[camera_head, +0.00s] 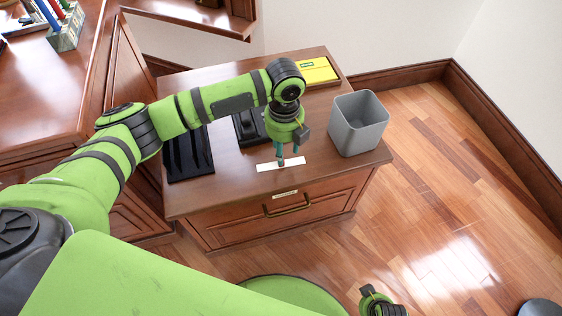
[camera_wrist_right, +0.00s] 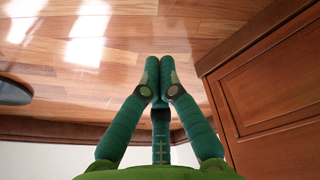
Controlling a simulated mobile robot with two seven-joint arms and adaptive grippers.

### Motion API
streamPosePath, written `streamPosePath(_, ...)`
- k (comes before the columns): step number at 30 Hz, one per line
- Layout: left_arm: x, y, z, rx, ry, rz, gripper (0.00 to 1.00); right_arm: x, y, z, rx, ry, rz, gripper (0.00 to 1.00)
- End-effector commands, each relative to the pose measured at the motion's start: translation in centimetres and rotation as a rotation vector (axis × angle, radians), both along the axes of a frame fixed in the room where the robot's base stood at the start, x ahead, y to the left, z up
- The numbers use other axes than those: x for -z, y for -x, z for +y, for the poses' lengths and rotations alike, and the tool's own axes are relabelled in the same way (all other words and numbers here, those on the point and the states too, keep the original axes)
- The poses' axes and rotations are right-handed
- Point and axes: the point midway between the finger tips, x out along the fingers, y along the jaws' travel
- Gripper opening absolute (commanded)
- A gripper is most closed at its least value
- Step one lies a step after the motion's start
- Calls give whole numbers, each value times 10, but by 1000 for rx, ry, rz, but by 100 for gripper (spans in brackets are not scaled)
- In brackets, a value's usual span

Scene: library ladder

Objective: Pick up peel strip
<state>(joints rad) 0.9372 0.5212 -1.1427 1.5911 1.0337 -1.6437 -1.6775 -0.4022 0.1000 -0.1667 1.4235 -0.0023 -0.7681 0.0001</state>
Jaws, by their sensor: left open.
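The peel strip (camera_head: 265,167) is a thin white strip lying flat near the front edge of the small wooden cabinet's top (camera_head: 235,185). My left gripper (camera_head: 288,160) points down over the middle of the strip with its fingers open. From this angle I cannot tell whether the fingertips touch the strip; they cover part of it. My right gripper (camera_wrist_right: 160,72) is shut and empty in the right wrist view, its fingertips together, away from the strip, in front of the cabinet.
A grey open bin (camera_head: 358,125) stands on the cabinet's right side. A yellow item (camera_head: 318,71) lies behind it. A black slotted tray (camera_head: 189,160) is at the left, and another black object (camera_head: 247,128) is partly hidden by my left arm. Wooden floor (camera_head: 440,190) is free at the right.

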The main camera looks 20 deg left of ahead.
Motion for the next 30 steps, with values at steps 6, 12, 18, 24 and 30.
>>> streamPosePath(6, 21, -2, 4, 10, -6, 5, 45, -2, 4, 1, 4, 0, 22, 0)
streamPosePath(12, 50, -9, 12, 8, -7, 3, 45, -13, 2, 2, 9, 0, 37, 0)
streamPosePath(18, 68, -9, 11, 10, -5, 1, 45, -25, -5, 3, 10, 1, 30, 0)
streamPosePath(24, 69, -9, 11, 10, -5, 1, 45, -27, -5, 3, 10, 1, 31, 0)
streamPosePath(30, 68, -9, 11, 10, -5, 1, 13, -27, -5, 3, 10, 1, 31, 0)
